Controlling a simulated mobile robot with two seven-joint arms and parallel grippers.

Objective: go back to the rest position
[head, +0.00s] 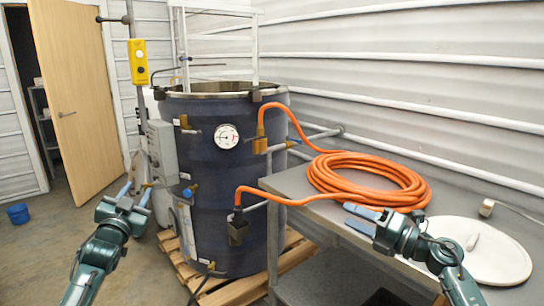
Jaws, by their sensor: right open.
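My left gripper (135,191) is at the left, in front of the dark blue drum's left side. Its two blue fingers point up and stand apart, with nothing between them. My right gripper (355,218) is at the lower right, over the grey bench, in front of the orange hose coil. Its blue fingers point left and are open with nothing seen between them. The dark blue drum (232,175) stands upright on a wooden pallet (242,291) between and behind the grippers.
The orange hose coil (375,172) lies on the grey bench (300,182) beside a white round lid (500,262). A grey box (162,152) and a yellow pendant (138,62) are left of the drum. A blue bucket (18,214) stands on open floor by the wooden door (78,105).

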